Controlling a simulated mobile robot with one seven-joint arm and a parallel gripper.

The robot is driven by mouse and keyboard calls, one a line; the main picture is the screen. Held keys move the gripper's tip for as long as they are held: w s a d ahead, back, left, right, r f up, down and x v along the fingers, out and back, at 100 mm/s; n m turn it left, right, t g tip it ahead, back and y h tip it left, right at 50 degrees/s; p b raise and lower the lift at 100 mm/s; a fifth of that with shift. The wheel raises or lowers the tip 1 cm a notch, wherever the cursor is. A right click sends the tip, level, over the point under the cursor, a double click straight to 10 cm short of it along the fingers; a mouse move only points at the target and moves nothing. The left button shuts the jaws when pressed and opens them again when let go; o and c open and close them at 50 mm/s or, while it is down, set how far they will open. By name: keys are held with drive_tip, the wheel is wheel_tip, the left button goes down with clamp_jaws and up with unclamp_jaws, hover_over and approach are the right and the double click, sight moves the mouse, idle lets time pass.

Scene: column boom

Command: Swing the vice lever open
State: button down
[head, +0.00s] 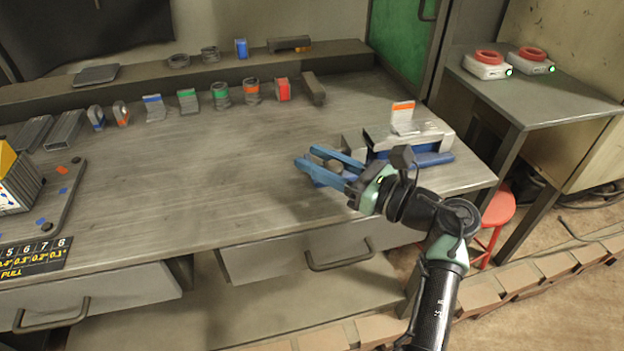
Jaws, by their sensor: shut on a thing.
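The vice (437,134) sits at the right end of the workbench, with a grey metal body, blue parts low down and an orange-topped grey piece (403,118) standing on it. My gripper (307,157) reaches in from the right, just left of and in front of the vice. Its two blue fingers point left and are shut on a dull grey-brown rounded piece (333,165), which seems to be the vice lever's end. The rest of the lever and its joint to the vice are hidden or unclear behind my fingers and wrist.
Small grey, green, blue, orange and red pieces (221,95) line the back of the workbench (200,170). The bench middle is clear. A side table (560,100) with two red-topped devices stands right, with a red stool (498,207) below. Drawers (300,250) face the front.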

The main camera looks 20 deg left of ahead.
drive_tip(key=shift+d+f+n+g+b, duration=0.2)
drive_tip(key=shift+n+g+b, duration=0.65)
drive_tip(key=shift+b, duration=0.7)
drive_tip(key=shift+d+r, duration=0.1)
drive_tip(key=shift+r+g, duration=0.15)
drive_tip(key=shift+g, duration=0.2)
drive_tip(key=c, duration=0.5)
unclamp_jaws()
drive_tip(key=shift+w, duration=0.1)
drive_tip(key=s+d+b, duration=0.1)
drive_tip(key=d, duration=1.2)
drive_tip(key=shift+s, duration=0.35)
